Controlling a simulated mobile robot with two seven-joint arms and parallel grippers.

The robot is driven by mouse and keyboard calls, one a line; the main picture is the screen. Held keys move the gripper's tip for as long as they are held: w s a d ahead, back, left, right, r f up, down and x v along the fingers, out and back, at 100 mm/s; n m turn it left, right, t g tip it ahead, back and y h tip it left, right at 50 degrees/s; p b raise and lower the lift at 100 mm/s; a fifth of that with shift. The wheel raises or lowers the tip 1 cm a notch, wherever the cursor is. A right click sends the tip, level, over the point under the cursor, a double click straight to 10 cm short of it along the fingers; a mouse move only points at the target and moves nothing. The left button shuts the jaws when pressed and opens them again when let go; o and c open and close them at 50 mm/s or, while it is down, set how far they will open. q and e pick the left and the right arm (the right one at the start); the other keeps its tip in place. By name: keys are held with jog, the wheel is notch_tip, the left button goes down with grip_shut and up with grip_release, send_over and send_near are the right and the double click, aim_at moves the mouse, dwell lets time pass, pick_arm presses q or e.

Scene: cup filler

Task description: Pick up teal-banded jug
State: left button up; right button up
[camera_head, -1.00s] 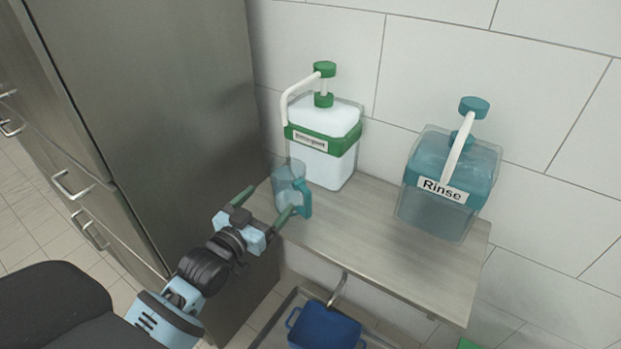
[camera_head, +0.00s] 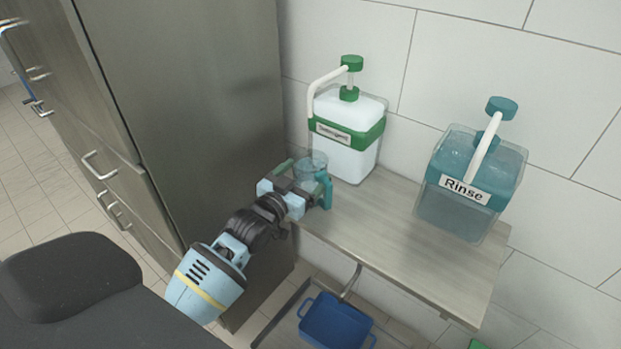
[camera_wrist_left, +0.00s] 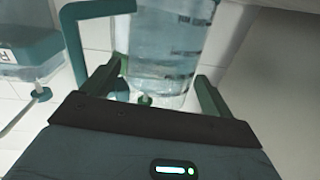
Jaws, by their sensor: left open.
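The teal-banded jug (camera_head: 313,168) is clear, with a teal handle (camera_head: 325,190) on its right side. It stands at the left end of the shelf, in front of the detergent dispenser. My left gripper (camera_head: 304,176) is open, with its green fingers on either side of the jug. In the left wrist view the jug (camera_wrist_left: 165,45) shows between the two fingers (camera_wrist_left: 155,88), its handle at the upper left and dark marks on its wall. I cannot tell whether the fingers touch it. My right gripper is not in view.
The green-banded detergent dispenser (camera_head: 348,135) stands right behind the jug. The teal Rinse dispenser (camera_head: 468,190) is farther right on the shelf (camera_head: 400,232). A steel cabinet (camera_head: 190,110) rises close on the left. A blue basin (camera_head: 335,322) sits below. The shelf's middle is clear.

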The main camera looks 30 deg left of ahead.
pick_arm(q)
jog(key=shift+w, duration=0.5)
jog(key=c, duration=0.9)
jog(key=shift+c, duration=0.2)
